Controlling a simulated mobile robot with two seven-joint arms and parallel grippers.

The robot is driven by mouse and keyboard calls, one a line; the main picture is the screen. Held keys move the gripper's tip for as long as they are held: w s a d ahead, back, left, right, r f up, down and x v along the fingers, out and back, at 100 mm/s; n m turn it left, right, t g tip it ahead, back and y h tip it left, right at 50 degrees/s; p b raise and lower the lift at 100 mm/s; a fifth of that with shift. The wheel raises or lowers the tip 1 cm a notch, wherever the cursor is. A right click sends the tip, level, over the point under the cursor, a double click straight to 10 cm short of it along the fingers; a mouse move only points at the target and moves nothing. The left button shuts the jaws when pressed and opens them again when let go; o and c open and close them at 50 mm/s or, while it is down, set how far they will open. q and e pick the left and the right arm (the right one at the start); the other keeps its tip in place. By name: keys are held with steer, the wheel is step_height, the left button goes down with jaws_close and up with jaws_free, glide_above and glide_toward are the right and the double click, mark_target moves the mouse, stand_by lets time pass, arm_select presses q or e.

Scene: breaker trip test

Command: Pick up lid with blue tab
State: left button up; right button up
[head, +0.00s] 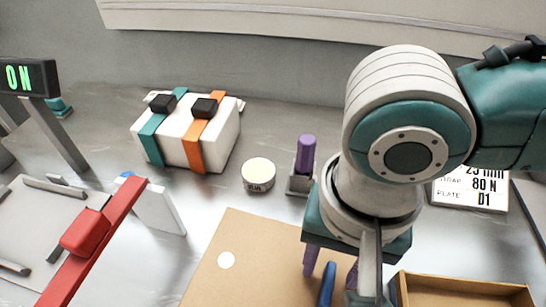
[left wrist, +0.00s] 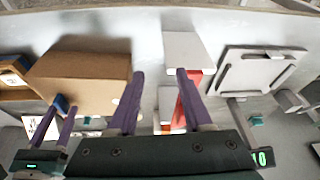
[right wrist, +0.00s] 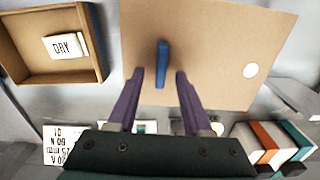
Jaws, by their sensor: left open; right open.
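The lid (head: 235,255) is a flat brown board with a white dot, low in the middle of the head view. It also shows in the right wrist view (right wrist: 215,40) and left wrist view (left wrist: 85,70). Its upright blue tab (head: 326,285) shows in the right wrist view (right wrist: 162,62) between the fingertips. My right gripper (right wrist: 160,74) is open over the lid, with a purple finger on either side of the tab; contact cannot be told. My left gripper (left wrist: 160,74) is open and empty in its wrist view, outside the head view.
A red bar with a red block (head: 86,232) and a white panel (head: 155,205) stand left of the lid. An open brown tray (right wrist: 90,45) holds a DRY packet (right wrist: 66,46). A strapped white box (head: 220,140), round tin (head: 258,172) and purple-topped post (head: 305,155) stand behind.

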jaws_close()
stand_by(0.4)
stand_by(1.0)
